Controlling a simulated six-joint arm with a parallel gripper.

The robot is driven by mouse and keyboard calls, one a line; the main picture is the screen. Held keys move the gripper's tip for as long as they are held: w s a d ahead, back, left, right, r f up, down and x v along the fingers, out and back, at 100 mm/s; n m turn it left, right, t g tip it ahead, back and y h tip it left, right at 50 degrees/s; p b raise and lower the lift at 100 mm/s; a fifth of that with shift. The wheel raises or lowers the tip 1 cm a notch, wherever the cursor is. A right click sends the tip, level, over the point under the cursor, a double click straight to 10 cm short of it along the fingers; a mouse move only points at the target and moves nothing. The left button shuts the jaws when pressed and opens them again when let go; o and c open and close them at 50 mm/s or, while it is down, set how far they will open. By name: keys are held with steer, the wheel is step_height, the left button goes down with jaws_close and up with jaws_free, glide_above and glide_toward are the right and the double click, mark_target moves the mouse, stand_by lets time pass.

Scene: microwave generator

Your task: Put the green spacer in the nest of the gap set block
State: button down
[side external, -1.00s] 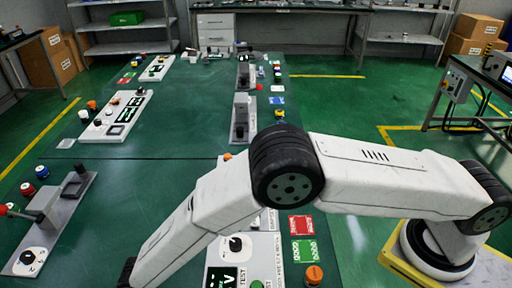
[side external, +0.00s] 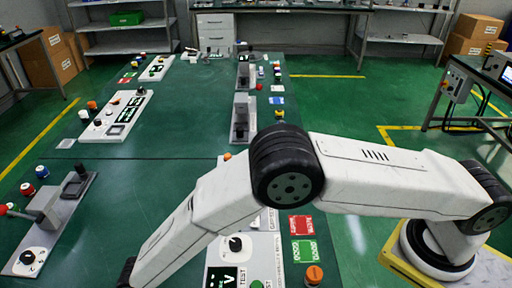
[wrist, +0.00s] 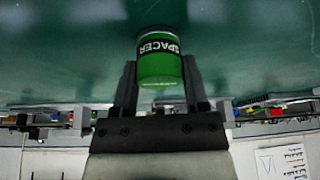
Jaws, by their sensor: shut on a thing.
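In the wrist view, the green spacer (wrist: 162,71) is a short green cylinder with a dark band lettered SPACER. My gripper (wrist: 160,62) is shut on it, one dark finger on each side. In the side external view the gripper and spacer are out of sight, below the lower left edge. A grey fixture block (side external: 48,208) with a red-tipped lever and a dark square frame stands at the left. I cannot read a label that marks it as the gap set block. No nest shows in the wrist view.
A white panel (side external: 236,244) with a knob and display lies beside my forearm. Red (side external: 300,225) and green (side external: 303,251) cards lie to its right. Another grey fixture (side external: 243,120) stands farther back. The middle of the green table (side external: 180,170) is clear.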

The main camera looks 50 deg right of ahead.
steer(key=shift+r, duration=0.2)
steer(key=shift+r, duration=0.8)
steer(key=s+d+r, duration=0.9)
steer(key=s+r, duration=0.1)
steer(key=r, duration=0.1)
steer(key=shift+s+d, duration=0.2)
steer(key=shift+w, duration=0.1)
